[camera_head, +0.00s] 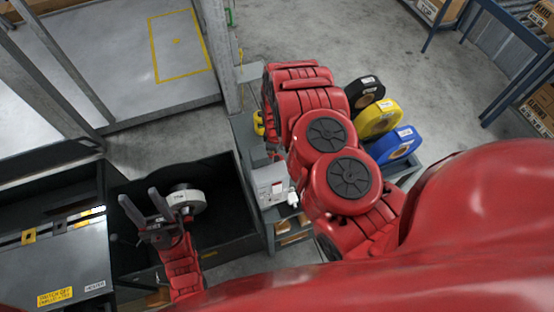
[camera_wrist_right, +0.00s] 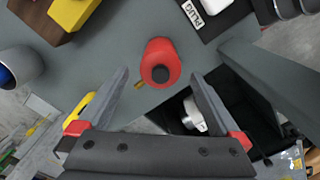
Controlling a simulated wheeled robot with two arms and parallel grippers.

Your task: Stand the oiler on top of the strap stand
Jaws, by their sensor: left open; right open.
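The head view hides this gripper behind my red arm. My left gripper (camera_head: 140,196) is open and empty over a dark bin. A pale labelled disc (camera_head: 186,198) is close to its right. I cannot tell for sure which thing is the strap stand.
Black (camera_head: 365,91), yellow (camera_head: 378,119) and blue (camera_head: 395,146) rolls stand in a row right of my right arm. A grey box (camera_head: 271,186) sits on the bench's near end.

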